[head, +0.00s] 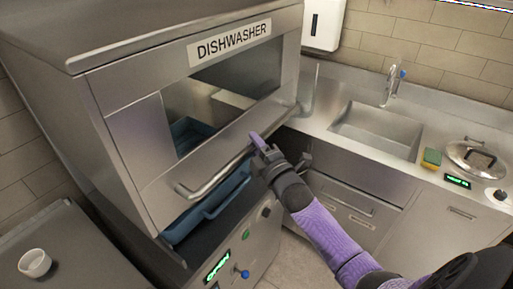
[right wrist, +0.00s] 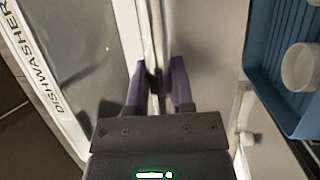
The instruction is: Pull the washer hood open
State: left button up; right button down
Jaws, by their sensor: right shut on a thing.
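The washer hood (head: 150,125) is a steel box with a window and a DISHWASHER label (head: 229,44). Its lower edge stands above the machine's base, with a gap in which a blue rack (head: 210,208) shows. A bar handle (head: 205,185) runs along the hood's lower front. My right gripper (head: 258,145) is at the right part of this handle. In the right wrist view, its purple fingers (right wrist: 160,80) are shut around the bar (right wrist: 154,35). My left gripper is not in view.
The base panel has a green OPEN display (head: 217,266) and a blue knob (head: 243,272). A white cup (head: 34,263) stands on the left counter. Right are a sink (head: 378,130), a sponge (head: 432,158) and a lidded pan (head: 476,158). The rack holds a white cup (right wrist: 301,67).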

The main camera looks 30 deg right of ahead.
notch_tip(320, 180, up, 7)
jog(key=p, duration=0.5)
jog(key=shift+r, duration=0.2)
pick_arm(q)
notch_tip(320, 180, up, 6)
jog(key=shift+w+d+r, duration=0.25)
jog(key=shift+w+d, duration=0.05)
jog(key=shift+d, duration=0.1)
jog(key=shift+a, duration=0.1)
pick_arm(e)
jog(key=shift+c, duration=2.4)
grip_release()
pick_arm(q)
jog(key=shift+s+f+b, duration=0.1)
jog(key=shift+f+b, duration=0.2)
jog(key=shift+b, duration=0.05)
pick_arm(e)
jog(key=s+f, duration=0.2)
jog(key=s, duration=0.7)
jog(key=shift+s, duration=0.4)
